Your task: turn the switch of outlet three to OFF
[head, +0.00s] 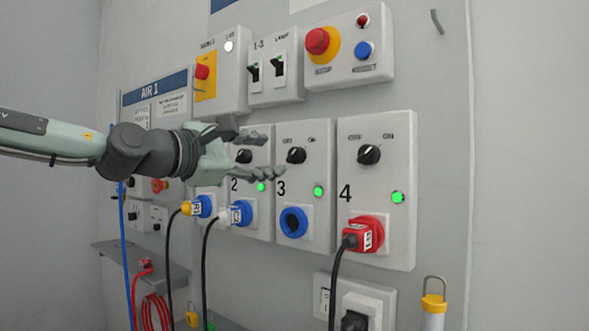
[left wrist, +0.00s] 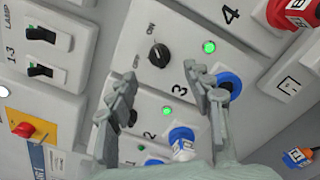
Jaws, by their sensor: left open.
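Outlet three (head: 307,205) is a light grey box marked 3, with OFF and ON printed at its top. Its black rotary switch (head: 296,155) also shows in the left wrist view (left wrist: 159,55); its exact pointing is hard to read. Its green lamp (head: 318,191) is lit, and its blue socket (head: 293,222) holds no plug. My left gripper (head: 274,156) is open and empty, its fingers in front of outlets two and three. In the left wrist view the switch lies just beyond and between the fingertips (left wrist: 160,76), apart from them. My right gripper is not in view.
Outlet four (head: 376,235) on the right holds a red plug (head: 362,235) with a black cable. Outlet two (head: 260,215) on the left holds a blue and white plug. Above are breaker switches (head: 275,72) and a red emergency button (head: 318,41).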

